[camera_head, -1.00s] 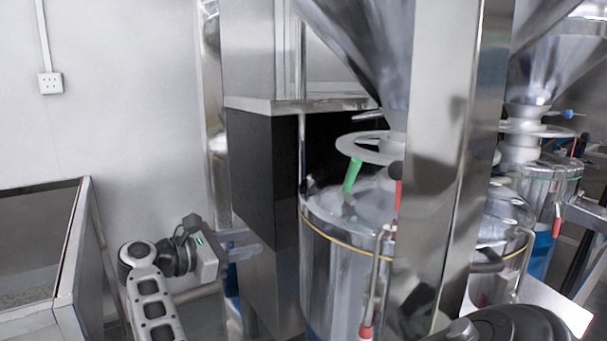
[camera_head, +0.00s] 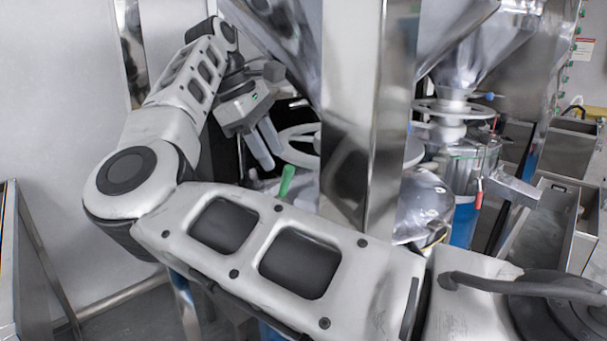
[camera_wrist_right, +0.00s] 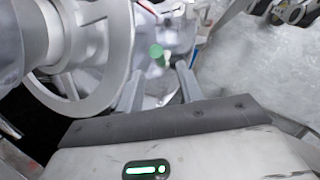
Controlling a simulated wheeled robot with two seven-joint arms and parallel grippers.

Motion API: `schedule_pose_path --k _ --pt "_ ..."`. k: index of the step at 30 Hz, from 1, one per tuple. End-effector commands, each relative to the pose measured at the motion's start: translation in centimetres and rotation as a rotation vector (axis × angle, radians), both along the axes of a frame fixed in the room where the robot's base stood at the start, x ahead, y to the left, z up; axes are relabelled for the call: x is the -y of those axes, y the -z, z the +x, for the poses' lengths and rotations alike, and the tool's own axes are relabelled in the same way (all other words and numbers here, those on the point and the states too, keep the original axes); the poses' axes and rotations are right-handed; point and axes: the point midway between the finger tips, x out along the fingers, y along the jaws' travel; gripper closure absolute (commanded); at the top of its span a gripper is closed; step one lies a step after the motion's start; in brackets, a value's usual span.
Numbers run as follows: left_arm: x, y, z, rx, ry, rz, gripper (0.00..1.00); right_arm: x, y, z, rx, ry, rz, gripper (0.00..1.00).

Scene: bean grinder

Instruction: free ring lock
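The pale ring (camera_head: 287,151) with spokes circles the neck under the near hopper (camera_head: 285,45). Its right part is hidden by a metal post. A green handle (camera_head: 286,181) sits below the ring's near left side. My right gripper (camera_head: 265,144) is open and empty just left of the ring, fingers pointing down. In the right wrist view the ring (camera_wrist_right: 118,72) is large at the left. The green handle's round end (camera_wrist_right: 156,51) shows beyond and between the fingertips of my open right gripper (camera_wrist_right: 158,76), not gripped. My left gripper is not in view.
The shiny post (camera_head: 350,130) stands close to the right of the ring. A second grinder with its own ring (camera_head: 455,108) and red handle (camera_head: 479,185) stands at the right. My right arm covers the grinder body. A grey bin edge (camera_head: 10,250) is at the left.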

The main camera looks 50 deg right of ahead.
Motion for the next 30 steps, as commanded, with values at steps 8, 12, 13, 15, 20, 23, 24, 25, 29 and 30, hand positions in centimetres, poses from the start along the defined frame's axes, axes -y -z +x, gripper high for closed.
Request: schedule_pose_path --k 8,12,13,15,20,23,24,25,29,30 --pt "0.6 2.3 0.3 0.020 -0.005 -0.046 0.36 1.6 4.5 -1.3 -0.001 0.006 -0.003 0.63" --pt "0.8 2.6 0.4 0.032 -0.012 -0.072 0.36 2.1 5.8 -1.7 -0.001 0.005 -0.003 0.63" --pt "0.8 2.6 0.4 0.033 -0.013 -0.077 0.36 2.2 6.0 -1.8 -0.001 0.004 -0.002 0.63" --pt "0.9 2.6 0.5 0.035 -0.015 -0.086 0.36 2.4 6.3 -2.0 -0.001 0.004 -0.002 0.63" --pt "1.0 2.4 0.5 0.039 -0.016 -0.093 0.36 2.5 6.4 -2.1 -0.001 0.004 -0.003 0.63" --pt "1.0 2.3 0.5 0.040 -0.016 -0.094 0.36 2.5 6.3 -2.1 -0.001 0.004 -0.003 0.63" --pt "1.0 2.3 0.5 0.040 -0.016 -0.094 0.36 2.5 6.3 -2.1 -0.001 0.004 -0.003 0.63" --pt "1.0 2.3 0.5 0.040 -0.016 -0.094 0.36 2.5 6.3 -2.1 -0.002 0.004 -0.004 0.63" --pt "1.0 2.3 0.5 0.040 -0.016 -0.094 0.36 2.5 6.3 -2.1 -0.002 0.004 -0.004 0.97" --pt "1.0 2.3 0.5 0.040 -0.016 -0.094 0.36 2.5 6.3 -2.1 -0.002 0.004 -0.004 1.00"
